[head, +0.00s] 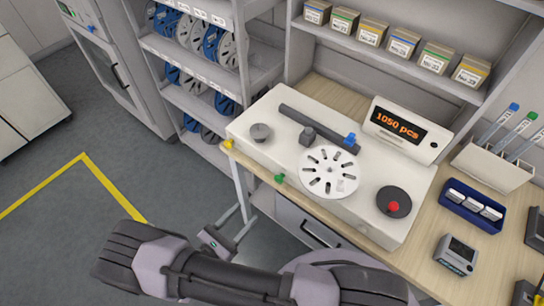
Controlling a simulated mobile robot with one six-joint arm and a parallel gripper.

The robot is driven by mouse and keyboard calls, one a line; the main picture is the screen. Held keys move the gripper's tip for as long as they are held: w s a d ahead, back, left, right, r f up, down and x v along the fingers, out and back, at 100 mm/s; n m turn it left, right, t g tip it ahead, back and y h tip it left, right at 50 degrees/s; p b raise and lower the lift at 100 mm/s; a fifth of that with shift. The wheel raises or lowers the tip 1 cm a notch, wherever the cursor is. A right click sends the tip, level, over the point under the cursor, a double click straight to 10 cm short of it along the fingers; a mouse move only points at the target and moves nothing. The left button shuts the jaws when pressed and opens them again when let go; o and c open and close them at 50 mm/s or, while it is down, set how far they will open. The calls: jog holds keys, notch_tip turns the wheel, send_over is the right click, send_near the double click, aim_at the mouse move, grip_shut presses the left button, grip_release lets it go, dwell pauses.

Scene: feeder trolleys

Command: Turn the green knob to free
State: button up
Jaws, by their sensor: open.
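The small green knob (279,178) sits on the front edge of the workbench (318,208), below the white counting machine (285,155). Its pointing direction and any markings around it are too small to read. My gripper (248,212) is in front of the bench, to the lower left of the green knob. Its two thin fingers are apart with nothing between them, pointing up and to the right. It appears clear of the knob.
A yellow knob (228,144) sits further left on the same edge. The machine carries a white reel disc (328,172), a red button (393,206) and a display (398,127) reading 1050 pcs. A reel rack (192,80) stands behind left. The floor at left is open.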

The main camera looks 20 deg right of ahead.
aim_at(278, 180)
jog(key=x, duration=1.5)
jog(key=shift+d, duration=0.45)
grip_shut()
